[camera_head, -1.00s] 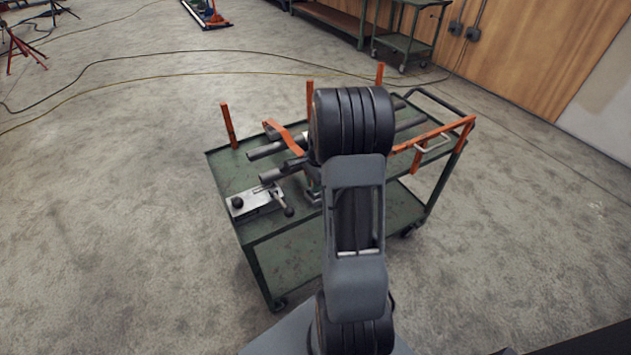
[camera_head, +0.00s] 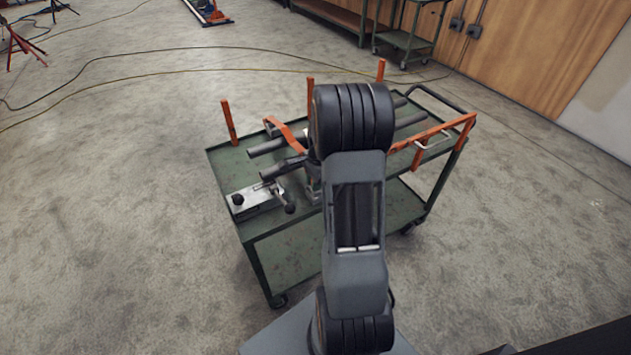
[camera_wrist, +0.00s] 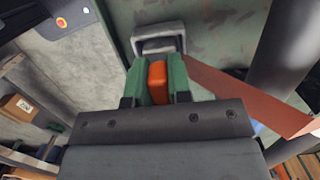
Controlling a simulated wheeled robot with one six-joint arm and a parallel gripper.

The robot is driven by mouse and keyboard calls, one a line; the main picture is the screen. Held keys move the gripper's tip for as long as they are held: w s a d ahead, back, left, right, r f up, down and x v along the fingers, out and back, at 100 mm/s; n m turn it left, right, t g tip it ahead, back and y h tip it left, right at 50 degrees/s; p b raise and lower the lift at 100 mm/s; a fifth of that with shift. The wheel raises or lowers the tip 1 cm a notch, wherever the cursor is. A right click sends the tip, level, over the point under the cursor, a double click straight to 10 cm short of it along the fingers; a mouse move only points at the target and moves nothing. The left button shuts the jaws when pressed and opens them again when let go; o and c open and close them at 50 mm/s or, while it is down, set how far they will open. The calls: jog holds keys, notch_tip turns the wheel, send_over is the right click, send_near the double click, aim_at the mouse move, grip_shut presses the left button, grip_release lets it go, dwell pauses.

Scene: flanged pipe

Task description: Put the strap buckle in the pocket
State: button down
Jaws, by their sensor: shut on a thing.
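In the wrist view, my gripper (camera_wrist: 160,80) has its two green fingers closed on an orange block, which looks like the strap buckle (camera_wrist: 157,82). A flat reddish-orange strap (camera_wrist: 245,98) runs from beside the fingers to the lower right. A grey rectangular frame with a hollow, which looks like the pocket (camera_wrist: 160,30), lies just beyond the fingertips on a green surface. The buckle is close to its near edge; I cannot tell whether they touch. In the head view, the orange strap (camera_head: 287,133) arches over the cart. My arm hides most of the gripper area.
The green cart (camera_head: 290,255) carries grey pipes (camera_head: 266,147), orange posts (camera_head: 228,122) and a metal clamp block (camera_head: 255,202) at its near left corner. A dark pipe (camera_wrist: 285,45) stands close on the right in the wrist view. Open floor surrounds the cart.

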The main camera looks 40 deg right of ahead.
jog(key=shift+f, duration=0.25)
jog(key=c, duration=1)
grip_release()
jog(key=shift+o, duration=0.2)
notch_tip(320, 180, up, 14)
jog(key=d+p, duration=0.1)
jog(key=shift+s+d+f, duration=0.15)
jog(key=shift+d, duration=0.2)
